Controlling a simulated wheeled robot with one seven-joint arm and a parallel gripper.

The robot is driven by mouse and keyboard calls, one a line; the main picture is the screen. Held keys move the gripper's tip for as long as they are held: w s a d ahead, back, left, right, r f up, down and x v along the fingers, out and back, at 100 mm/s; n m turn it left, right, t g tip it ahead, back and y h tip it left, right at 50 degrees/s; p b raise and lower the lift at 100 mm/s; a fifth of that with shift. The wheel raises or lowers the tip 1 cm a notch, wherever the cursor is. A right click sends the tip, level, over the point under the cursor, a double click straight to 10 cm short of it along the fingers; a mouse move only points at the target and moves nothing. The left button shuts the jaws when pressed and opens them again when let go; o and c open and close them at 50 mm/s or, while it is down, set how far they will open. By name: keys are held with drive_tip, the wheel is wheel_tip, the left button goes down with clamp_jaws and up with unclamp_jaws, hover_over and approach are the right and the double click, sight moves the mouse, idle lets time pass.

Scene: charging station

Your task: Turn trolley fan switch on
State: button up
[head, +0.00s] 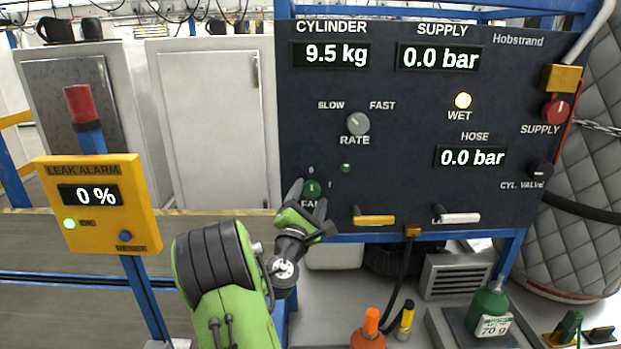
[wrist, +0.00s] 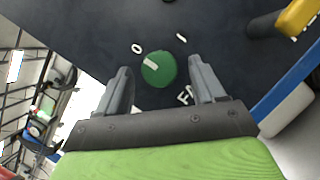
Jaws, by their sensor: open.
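The fan switch (head: 311,187) is a round green knob low on the left of the dark panel, above a partly hidden "FA..." label. In the wrist view the knob (wrist: 160,72) sits between my two fingers, and its white mark points toward the "0" rather than the "I". My gripper (head: 310,199) is open, with its fingertips on either side of the knob close to the panel; it also shows in the wrist view (wrist: 160,67). A gap is visible between each finger and the knob. I cannot tell whether the tips reach the panel.
A small green lamp (head: 346,168) is right of the knob. A yellow handle (head: 375,220) and a white handle (head: 458,218) stick out to the lower right. The rate knob (head: 358,123) is above. The yellow leak alarm box (head: 97,204) stands left of my arm.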

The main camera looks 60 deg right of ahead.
drive_tip(key=shift+p+x, duration=0.3)
drive_tip(key=shift+x, duration=0.6)
drive_tip(key=c, duration=1.1)
drive_tip(key=shift+o, duration=0.2)
